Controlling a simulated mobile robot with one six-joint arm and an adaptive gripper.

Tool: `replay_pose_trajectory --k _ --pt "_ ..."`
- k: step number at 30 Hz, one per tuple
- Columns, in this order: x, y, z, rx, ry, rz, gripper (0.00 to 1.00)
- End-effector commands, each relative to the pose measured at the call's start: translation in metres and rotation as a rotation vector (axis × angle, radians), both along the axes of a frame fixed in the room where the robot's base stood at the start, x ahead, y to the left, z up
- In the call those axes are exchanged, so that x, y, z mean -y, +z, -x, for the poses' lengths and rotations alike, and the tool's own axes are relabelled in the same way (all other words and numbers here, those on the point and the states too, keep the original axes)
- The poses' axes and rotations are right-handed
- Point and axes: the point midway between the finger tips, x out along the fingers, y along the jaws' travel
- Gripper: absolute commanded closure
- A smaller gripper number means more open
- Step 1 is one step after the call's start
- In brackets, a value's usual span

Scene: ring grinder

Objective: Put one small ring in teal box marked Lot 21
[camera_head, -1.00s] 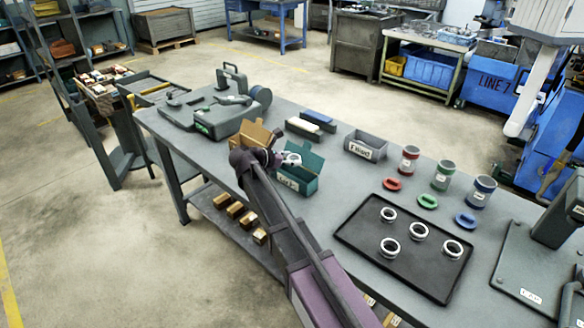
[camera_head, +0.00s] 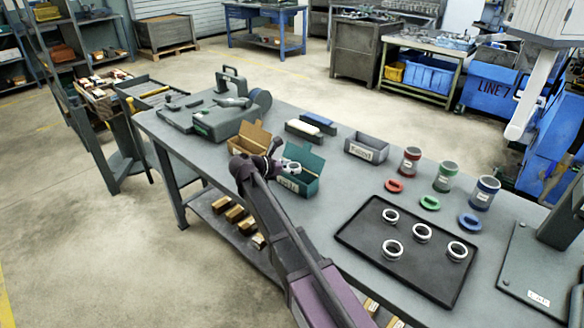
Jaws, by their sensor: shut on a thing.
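The teal box (camera_head: 298,189) stands open on the bench, its lid flap raised at the back and a label on its front that I cannot read clearly. My gripper (camera_head: 284,163) is at the box's left side and over its opening, shut on a light metal ring (camera_head: 294,166). The ring shows at the box's mouth; I cannot tell whether it touches the inside. Several similar rings (camera_head: 422,232) lie on the black tray (camera_head: 358,242) to the right. My arm partly hides the tan box.
The open tan box (camera_head: 255,132) stands close left of the teal box. A grey labelled bin (camera_head: 367,148), red, green and blue marked cups (camera_head: 445,176) and coloured rings (camera_head: 430,202) are to the right. A grey machine (camera_head: 215,118) is at the far left end.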

Motion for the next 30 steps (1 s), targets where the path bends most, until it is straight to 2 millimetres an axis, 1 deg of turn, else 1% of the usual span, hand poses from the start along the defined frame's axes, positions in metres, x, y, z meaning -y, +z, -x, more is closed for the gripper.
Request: replay_pose_trajectory --k 6,11,12,14,15,30 --pt "-0.0001 -0.0058 0.0 0.0 0.0 0.0 0.84" --pt "-0.0001 -0.0056 0.0 0.0 0.0 0.0 0.84" --pt "-0.0002 -0.0056 0.0 0.0 0.0 0.0 0.29" --pt "-0.0002 -0.0056 0.0 0.0 0.0 0.0 0.11" --pt "-0.0002 -0.0056 0.0 0.0 0.0 0.0 0.0" --pt "0.0 -0.0048 0.0 0.0 0.0 0.0 0.0"
